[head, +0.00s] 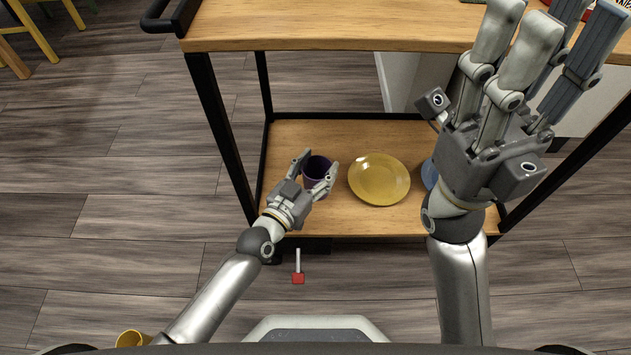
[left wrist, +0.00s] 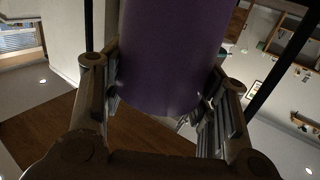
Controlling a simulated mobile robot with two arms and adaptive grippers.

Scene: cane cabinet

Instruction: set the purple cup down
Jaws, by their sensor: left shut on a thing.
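The purple cup (head: 317,170) is between the fingers of my left gripper (head: 317,178), over the left part of the cart's lower wooden shelf (head: 325,131). My left gripper is shut on the cup. In the left wrist view the purple cup (left wrist: 170,55) fills the middle, with a finger on each side. I cannot tell whether the cup's base touches the shelf. My right gripper (head: 545,45) is large at the right of the head view, its fingers spread and empty.
A yellow plate (head: 379,179) lies on the lower shelf right of the cup. A blue dish (head: 429,174) is partly hidden by my right gripper. The cart's upper board (head: 320,25) and black posts (head: 222,135) frame the shelf. A red-ended object (head: 298,277) shows in front.

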